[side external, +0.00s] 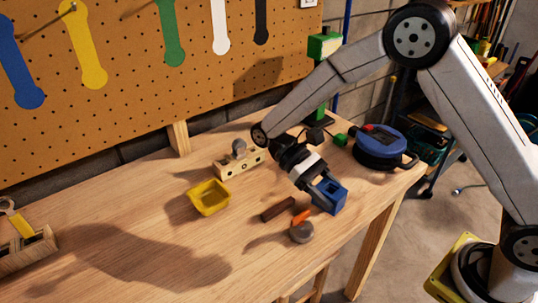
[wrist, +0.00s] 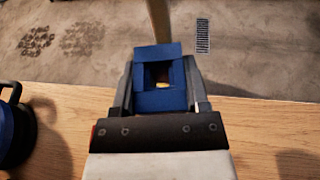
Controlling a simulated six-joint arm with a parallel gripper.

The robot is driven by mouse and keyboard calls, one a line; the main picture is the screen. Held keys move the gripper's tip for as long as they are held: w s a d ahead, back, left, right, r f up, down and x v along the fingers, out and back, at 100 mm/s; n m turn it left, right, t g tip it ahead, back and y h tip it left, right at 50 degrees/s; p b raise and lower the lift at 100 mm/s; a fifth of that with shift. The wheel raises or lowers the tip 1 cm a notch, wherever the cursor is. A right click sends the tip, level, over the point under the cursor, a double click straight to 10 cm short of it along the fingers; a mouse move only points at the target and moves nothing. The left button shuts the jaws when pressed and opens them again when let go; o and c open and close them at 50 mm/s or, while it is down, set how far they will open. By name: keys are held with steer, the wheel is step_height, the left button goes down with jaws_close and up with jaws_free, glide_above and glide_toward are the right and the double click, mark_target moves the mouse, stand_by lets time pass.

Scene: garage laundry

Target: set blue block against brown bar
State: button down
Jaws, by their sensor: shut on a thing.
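The blue block (side external: 331,196) has a square hollow and is between the fingers of my gripper (side external: 322,188), near the front edge of the bench. In the wrist view the blue block (wrist: 158,102) fills the space between both fingers of my gripper (wrist: 159,76). Whether it touches the bench top is not clear. The dark brown bar (side external: 277,209) lies flat on the bench, to the left of the block and apart from it. The bar does not show in the wrist view.
An orange piece (side external: 301,217) and a grey round thing (side external: 301,233) lie right of the bar. A yellow tray (side external: 209,197) and a wooden holder (side external: 238,164) stand behind. A blue round device (side external: 380,146) is at back right.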

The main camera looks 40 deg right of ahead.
steer(key=n+h, duration=0.1)
steer(key=n+t+h, duration=0.1)
steer(key=h, duration=0.1)
steer(key=w+d+n+h, duration=0.1)
steer(key=n, duration=0.1)
steer(key=shift+r+t, duration=0.1)
steer(key=shift+t, duration=0.3)
steer(key=n+h, duration=0.1)
steer(key=t+h, duration=0.1)
steer(key=w+n, duration=0.1)
steer(key=shift+w+d+r+n+t+h, duration=0.1)
steer(key=shift+r+n+t+h, duration=0.2)
steer(key=shift+h, duration=0.1)
steer(key=w+r+n+t+h, duration=0.2)
steer(key=w+n+t+h, duration=0.1)
steer(key=w+n+t, duration=0.15)
steer(key=n+t+h, duration=0.1)
steer(key=n+t, duration=0.4)
steer(key=t, duration=0.1)
glide_above(287, 220)
steer(key=shift+g, duration=0.25)
step_height(287, 220, down, 6)
steer(key=shift+r, duration=0.25)
steer(key=shift+f+h, duration=0.2)
steer(key=shift+h, duration=0.1)
steer(key=shift+f, duration=4.5)
